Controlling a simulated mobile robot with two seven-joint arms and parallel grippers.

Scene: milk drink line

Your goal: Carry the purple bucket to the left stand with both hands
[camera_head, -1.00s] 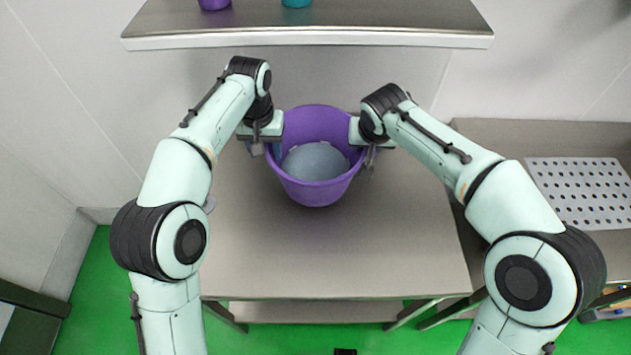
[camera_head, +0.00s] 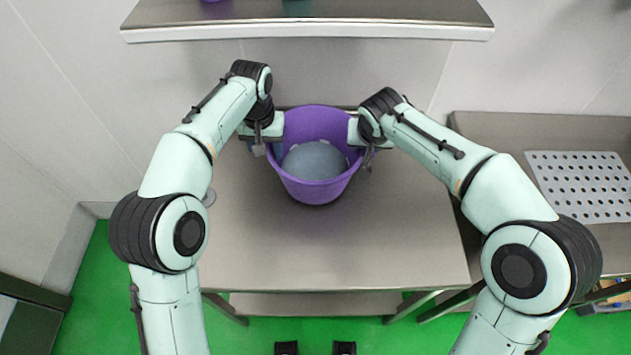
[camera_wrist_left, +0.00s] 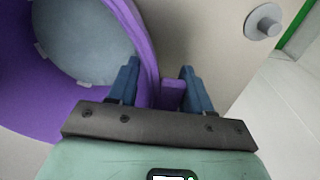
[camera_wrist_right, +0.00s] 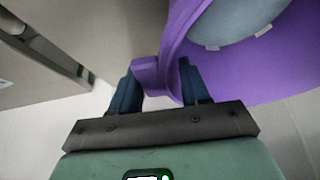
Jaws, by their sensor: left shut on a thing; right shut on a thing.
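The purple bucket (camera_head: 316,192) is upright in the middle of the head view, over the steel table (camera_head: 330,250), with a grey-blue round surface inside. I cannot tell how far its base is above the table. My left gripper (camera_head: 272,148) is shut on the bucket's left side; the left wrist view shows its blue fingers (camera_wrist_left: 160,88) around the purple rim and lug. My right gripper (camera_head: 359,150) is shut on the right side, with its fingers (camera_wrist_right: 158,85) around the opposite lug. I cannot tell which surface is the left stand.
A steel shelf (camera_head: 310,30) hangs above the table's back. On the right is another steel surface (camera_head: 490,130) with a perforated plate (camera_head: 580,187). A dark bench (camera_head: 30,325) shows at lower left. Green floor (camera_head: 90,265) lies around the table. The tabletop's front is clear.

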